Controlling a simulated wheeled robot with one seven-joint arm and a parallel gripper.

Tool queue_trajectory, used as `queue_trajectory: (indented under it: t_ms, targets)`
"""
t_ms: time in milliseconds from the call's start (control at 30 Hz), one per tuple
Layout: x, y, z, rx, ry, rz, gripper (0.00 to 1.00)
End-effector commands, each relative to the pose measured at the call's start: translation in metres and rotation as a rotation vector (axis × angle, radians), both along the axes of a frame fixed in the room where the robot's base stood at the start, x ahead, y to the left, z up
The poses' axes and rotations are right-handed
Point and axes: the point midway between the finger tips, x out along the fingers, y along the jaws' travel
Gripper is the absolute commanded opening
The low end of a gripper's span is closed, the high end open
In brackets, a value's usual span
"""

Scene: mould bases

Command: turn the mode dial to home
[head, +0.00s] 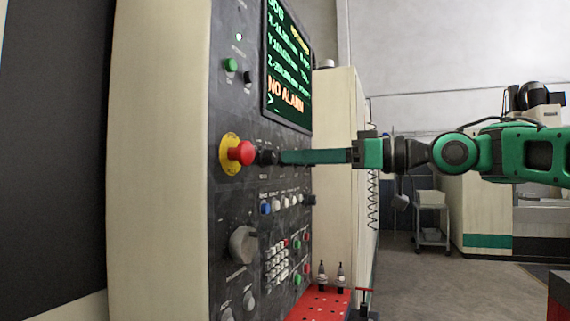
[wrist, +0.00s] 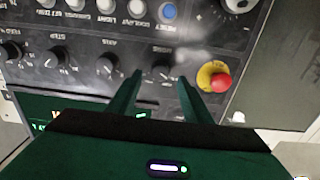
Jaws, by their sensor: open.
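The mode dial is a black knob (wrist: 162,72) on the dark control panel, beside the red emergency-stop button. In the head view the dial (head: 266,157) sits just left of my fingertips. My gripper (head: 284,157) reaches in from the right, level with the dial and pointing at the panel. In the wrist view my gripper (wrist: 160,77) is open, with one finger on each side of the dial. I cannot tell whether the fingers touch it. The dial's pointer and position marks are too small to read. The screen (head: 287,65) seems to show JOG at the top and NO ALARM below.
The emergency-stop button (head: 241,152) on its yellow ring stands close beside the dial. Other black knobs (wrist: 106,64) line up on its other side. A row of coloured buttons (head: 277,204) and a large grey handwheel (head: 244,245) are below. A red tray (head: 318,306) juts out underneath.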

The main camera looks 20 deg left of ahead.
Motion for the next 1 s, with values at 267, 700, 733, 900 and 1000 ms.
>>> queue_trajectory:
  t_ms: [267, 700, 733, 900, 1000]
  targets:
    - [0.003, 0.037, 0.000, -0.001, 0.000, 0.000, 0.45]
    - [0.004, 0.045, 0.000, -0.001, 0.001, -0.002, 0.43]
    - [0.004, 0.045, 0.000, -0.001, 0.001, -0.003, 0.36]
    - [0.005, 0.044, 0.000, -0.001, 0.001, -0.003, 0.04]
    - [0.005, 0.047, 0.000, 0.000, 0.002, -0.003, 0.04]
